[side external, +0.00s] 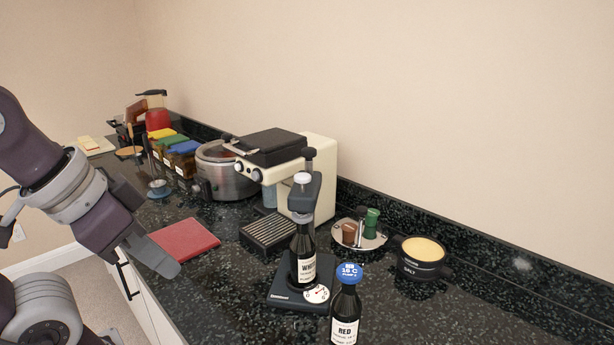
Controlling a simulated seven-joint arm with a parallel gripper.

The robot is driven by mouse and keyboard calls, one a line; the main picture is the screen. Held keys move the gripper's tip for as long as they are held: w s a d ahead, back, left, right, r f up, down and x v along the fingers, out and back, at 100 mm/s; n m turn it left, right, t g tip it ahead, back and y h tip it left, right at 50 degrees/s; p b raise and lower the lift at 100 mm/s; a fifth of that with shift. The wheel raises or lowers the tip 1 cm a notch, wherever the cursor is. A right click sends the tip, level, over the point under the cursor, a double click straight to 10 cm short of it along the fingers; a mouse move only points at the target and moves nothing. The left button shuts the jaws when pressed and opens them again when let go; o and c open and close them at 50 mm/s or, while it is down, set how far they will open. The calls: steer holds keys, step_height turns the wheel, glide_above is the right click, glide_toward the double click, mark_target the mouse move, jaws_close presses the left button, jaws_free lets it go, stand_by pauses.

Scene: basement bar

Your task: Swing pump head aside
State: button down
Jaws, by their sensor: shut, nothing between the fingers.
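The pump stand has a dark base (283,298) with a round white dial (316,294) on its front. Its dark pump head (309,195), topped by a white knob (302,178), reaches over a dark bottle labelled "WHI..." (306,266). That bottle stands upright on the base, its neck under the head; whether the head touches it, I cannot tell. My gripper (172,268) is at the left, shut and empty, pointing down and right. It is well apart from the stand, near the counter's front edge.
A second bottle, "RED" (344,317), with a blue disc marked 16 C on top, stands close in front of the stand. A cream coffee machine (321,155) is behind. A salt pot (421,270) and condiment tray (374,242) are right. A red board (185,239) lies beside my gripper.

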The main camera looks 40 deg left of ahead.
steer(key=c, duration=1.9)
jaws_free()
steer(key=shift+w+r, duration=0.1)
steer(key=shift+r, duration=0.05)
steer(key=o, duration=0.7)
steer(key=w+r, duration=0.4)
steer(key=w, duration=0.1)
steer(key=w+r, duration=0.2)
steer(key=shift+w+a, duration=0.2)
steer(key=shift+a, duration=0.15)
steer(key=shift+o, duration=0.5)
steer(key=w+a+r, duration=0.1)
steer(key=w+r, duration=0.1)
steer(key=w, duration=0.4)
steer(key=w+a+r, duration=0.1)
steer(key=w+r, duration=0.2)
steer(key=w, duration=0.3)
steer(key=shift+a+r+g, duration=0.25)
steer(key=shift+a+g, duration=0.05)
steer(key=shift+g, duration=0.1)
glide_toward(310, 148)
steer(key=x, duration=0.7)
steer(key=shift+s, duration=0.1)
steer(key=shift+w+f, duration=0.2)
steer(key=shift+f, duration=0.3)
jaws_close()
